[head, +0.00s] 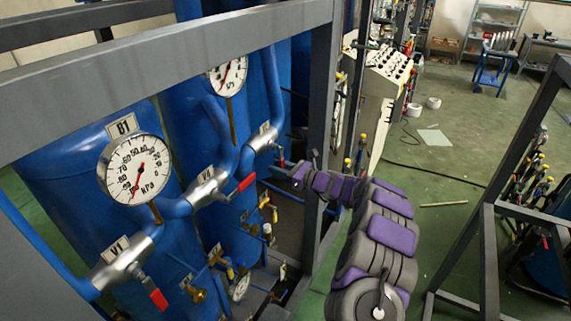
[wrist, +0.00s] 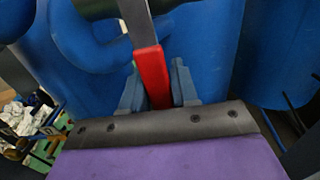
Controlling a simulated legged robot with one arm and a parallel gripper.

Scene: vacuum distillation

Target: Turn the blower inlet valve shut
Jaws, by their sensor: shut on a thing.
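In the wrist view my gripper (wrist: 157,90) is shut on a red lever handle (wrist: 150,65), with one blue-grey finger on each side. A grey metal lever joins the red grip at the top. In the head view my gripper (head: 285,169) is at the farthest of three visible silver valves on blue pipes (head: 264,136). That valve's red handle is mostly hidden there. I cannot read its tag, so I cannot tell whether it is the blower inlet valve. Nearer valves are tagged V4 (head: 208,187) and V1 (head: 122,256), each with a red handle.
A grey steel frame (head: 190,75) crosses above the valves, with a post (head: 322,125) beside my arm. Another frame (head: 490,260) stands at right. Green floor between is mostly open.

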